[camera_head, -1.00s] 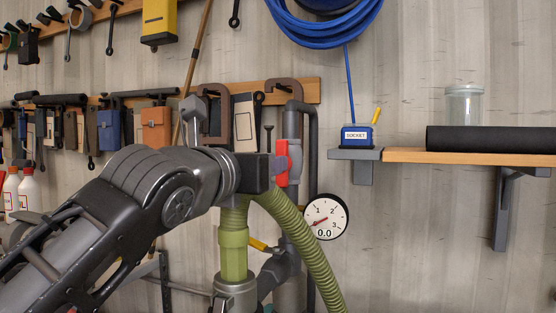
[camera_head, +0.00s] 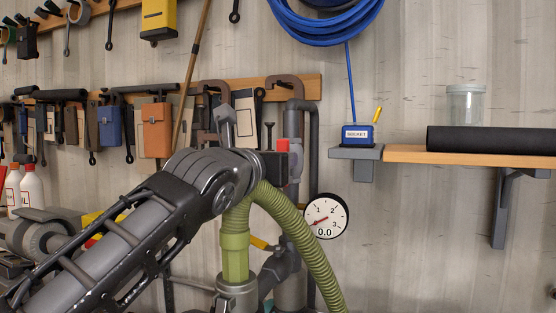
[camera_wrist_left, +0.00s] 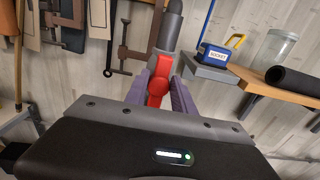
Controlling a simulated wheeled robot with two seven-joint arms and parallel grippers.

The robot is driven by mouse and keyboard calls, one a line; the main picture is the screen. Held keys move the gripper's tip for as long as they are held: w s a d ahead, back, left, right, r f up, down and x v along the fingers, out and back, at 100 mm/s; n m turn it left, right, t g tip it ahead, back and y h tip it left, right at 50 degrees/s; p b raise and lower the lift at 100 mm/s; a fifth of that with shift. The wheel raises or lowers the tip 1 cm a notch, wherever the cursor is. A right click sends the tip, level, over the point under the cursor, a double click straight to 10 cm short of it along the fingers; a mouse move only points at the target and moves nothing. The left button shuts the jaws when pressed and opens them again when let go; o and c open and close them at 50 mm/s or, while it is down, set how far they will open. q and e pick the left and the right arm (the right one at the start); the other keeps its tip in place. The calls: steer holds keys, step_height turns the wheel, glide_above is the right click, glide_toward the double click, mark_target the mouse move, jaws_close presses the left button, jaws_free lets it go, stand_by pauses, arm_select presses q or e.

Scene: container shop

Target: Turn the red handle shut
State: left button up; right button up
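The red handle (camera_head: 282,146) is on the grey vertical pipe, left of the gauge; in the head view only its upper end shows above my left gripper (camera_head: 276,164). The left wrist view shows more of the red handle (camera_wrist_left: 158,78), standing roughly in line with the pipe. The two purple fingers of my left gripper (camera_wrist_left: 162,88) are spread on either side of it. Any contact with the handle is hard to make out. The round gauge (camera_head: 326,216) reads 0.0. My right gripper is in no view.
A green hose (camera_head: 298,233) curves down just below my left gripper. A wooden shelf (camera_head: 470,155) with a black roll (camera_head: 490,140) and a glass jar (camera_head: 465,103) is at the right. A blue socket box (camera_head: 357,135) stands nearby. Tools hang at the left.

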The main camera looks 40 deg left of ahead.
arm_select(q)
jaws_close()
steer(key=shift+n, duration=0.5)
steer(key=n+b, duration=0.1)
steer(key=n, duration=0.4)
steer(key=n+b, duration=0.2)
steer(key=n, duration=0.4)
steer(key=f+n+b, duration=0.1)
steer(key=n+b, duration=0.1)
steer(key=n, duration=0.3)
steer(key=shift+s+a+n, duration=0.1)
steer(key=shift+a+n, duration=0.3)
stand_by(0.4)
